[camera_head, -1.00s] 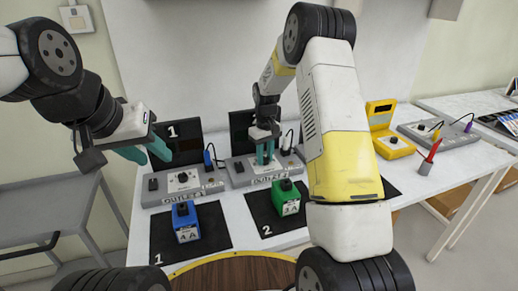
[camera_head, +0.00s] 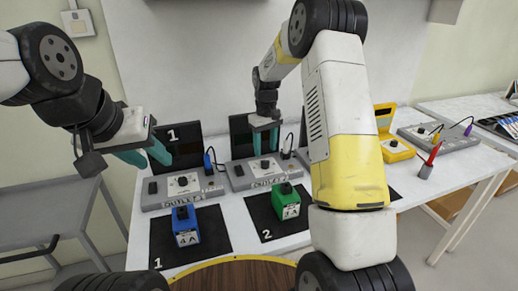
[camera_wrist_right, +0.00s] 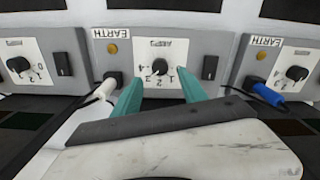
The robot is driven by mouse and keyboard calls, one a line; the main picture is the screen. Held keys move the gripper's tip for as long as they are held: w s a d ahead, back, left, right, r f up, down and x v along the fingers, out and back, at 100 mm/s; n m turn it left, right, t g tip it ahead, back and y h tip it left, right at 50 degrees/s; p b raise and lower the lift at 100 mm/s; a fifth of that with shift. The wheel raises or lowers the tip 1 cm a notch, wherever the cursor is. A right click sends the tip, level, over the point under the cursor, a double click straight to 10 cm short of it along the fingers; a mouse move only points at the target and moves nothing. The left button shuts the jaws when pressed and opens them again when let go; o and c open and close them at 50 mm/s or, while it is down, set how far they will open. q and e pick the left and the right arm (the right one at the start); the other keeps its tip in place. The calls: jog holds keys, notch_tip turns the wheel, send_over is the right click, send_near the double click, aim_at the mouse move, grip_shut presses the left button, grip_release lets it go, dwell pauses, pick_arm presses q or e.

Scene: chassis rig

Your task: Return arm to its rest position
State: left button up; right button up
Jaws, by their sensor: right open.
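My right gripper (camera_head: 264,140) is open and empty in the head view. Its teal fingers hang above the second grey outlet box (camera_head: 240,180), in front of a black panel. In the right wrist view my right gripper (camera_wrist_right: 158,92) shows its two fingers spread apart, with a box's dial (camera_wrist_right: 158,68) between them in the picture and clear of both. My left gripper (camera_head: 146,155) is at the left, its teal fingers apart, near the panel marked 1 (camera_head: 185,134). Nothing shows between its fingers.
A blue block (camera_head: 186,226) stands on mat 1 (camera_head: 212,240), and a green block (camera_head: 286,201) on mat 2 (camera_head: 262,216). Cables stand at the boxes. A yellow case (camera_head: 394,150) and a red-tipped tool in a holder (camera_head: 426,170) are at the right.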

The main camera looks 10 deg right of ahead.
jog(key=shift+r, duration=0.9)
jog(key=s+d+r+m+t+y, duration=0.1)
jog(key=s+r+m+t, duration=0.15)
jog(key=s+r, duration=1.25)
jog(key=s+r+m+t+y, duration=0.1)
jog(key=s+r+m+t, duration=0.1)
jog(key=s, duration=1.5)
jog(key=shift+s+r+t, duration=0.15)
jog(key=shift+r+t, duration=0.35)
jog(key=shift+t, duration=0.35)
jog(key=shift+d, duration=0.15)
